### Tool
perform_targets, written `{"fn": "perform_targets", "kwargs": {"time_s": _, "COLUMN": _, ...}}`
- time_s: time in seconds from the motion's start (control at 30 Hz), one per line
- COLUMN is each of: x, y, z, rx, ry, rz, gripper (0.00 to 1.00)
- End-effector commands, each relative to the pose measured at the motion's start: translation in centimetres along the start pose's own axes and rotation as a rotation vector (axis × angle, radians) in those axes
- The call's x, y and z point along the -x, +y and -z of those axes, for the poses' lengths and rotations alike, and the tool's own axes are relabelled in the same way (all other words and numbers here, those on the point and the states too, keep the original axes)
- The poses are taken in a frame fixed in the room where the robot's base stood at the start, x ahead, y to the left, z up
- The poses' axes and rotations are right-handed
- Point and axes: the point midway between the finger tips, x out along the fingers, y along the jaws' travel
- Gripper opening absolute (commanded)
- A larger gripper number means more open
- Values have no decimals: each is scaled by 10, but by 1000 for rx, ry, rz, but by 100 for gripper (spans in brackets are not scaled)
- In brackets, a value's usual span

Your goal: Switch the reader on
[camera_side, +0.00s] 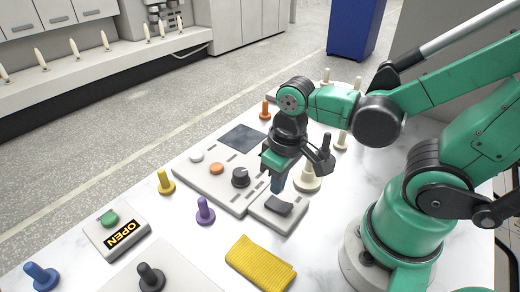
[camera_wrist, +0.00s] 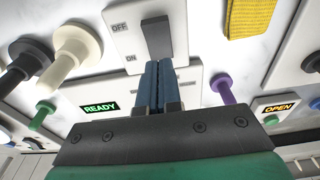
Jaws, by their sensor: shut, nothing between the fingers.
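A dark rocker switch (camera_wrist: 157,38) sits on a pale switch box (camera_side: 262,213). OFF and ON are printed beside the switch in the wrist view. The switch also shows in the side view (camera_side: 279,206). I cannot tell which end of the rocker is pressed. My gripper (camera_side: 277,188) points down just above the box, close to the switch. In the wrist view its blue fingers (camera_wrist: 160,86) are shut together with nothing between them, at the ON side of the switch. I cannot tell whether they touch it. A lit green READY sign (camera_wrist: 100,107) shows nearby.
A grey panel (camera_side: 218,187) with a knob, an orange button and a dark screen (camera_side: 243,138) adjoins the box. An OPEN box (camera_side: 117,232) stands at left.

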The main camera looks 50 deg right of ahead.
Motion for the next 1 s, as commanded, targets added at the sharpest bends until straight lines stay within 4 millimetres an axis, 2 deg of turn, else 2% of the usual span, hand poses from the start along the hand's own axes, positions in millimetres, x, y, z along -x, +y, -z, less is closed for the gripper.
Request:
{"fn": "perform_targets", "kwargs": {"time_s": 0.7, "x": 98, "y": 0, "z": 26, "rx": 0, "ry": 0, "rz": 0, "gripper": 0}}
{"fn": "perform_targets", "kwargs": {"time_s": 1.0, "x": 109, "y": 0, "z": 28, "rx": 0, "ry": 0, "rz": 0, "gripper": 0}}
